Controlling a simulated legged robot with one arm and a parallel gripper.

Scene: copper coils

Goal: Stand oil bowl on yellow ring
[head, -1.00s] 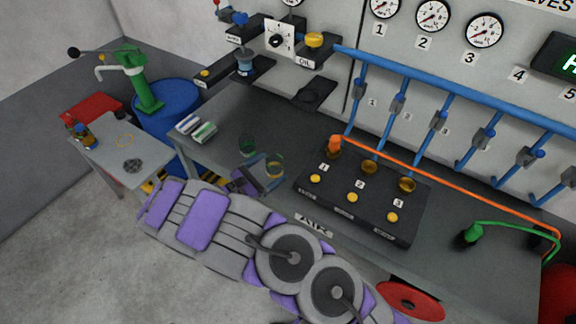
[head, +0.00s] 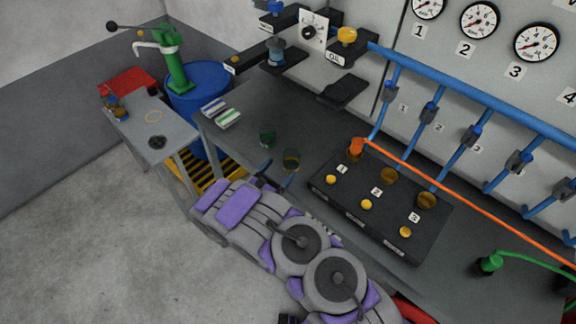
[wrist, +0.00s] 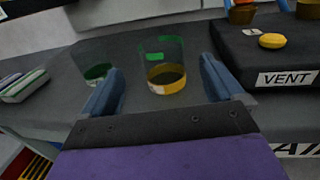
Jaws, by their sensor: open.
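The oil bowl, a clear glass with amber liquid (head: 291,160), stands upright on the dark bench near its front edge. In the wrist view the oil bowl (wrist: 167,78) shows between and beyond my open fingers. My gripper (wrist: 162,86) is empty; I cannot tell whether its fingertips reach around the glass. In the head view my gripper (head: 268,180) is low at the bench edge beside the bowl, partly hidden by my arm. The yellow ring (head: 155,115) is a thin outline lying on the small grey side table (head: 172,136) at left.
A green-tinted glass (head: 267,137) stands close left of the bowl and shows behind my left finger in the wrist view (wrist: 97,73). Small bottles (head: 115,107) stand at the side table's far left. A black VENT panel (head: 385,215) lies right of the bowl.

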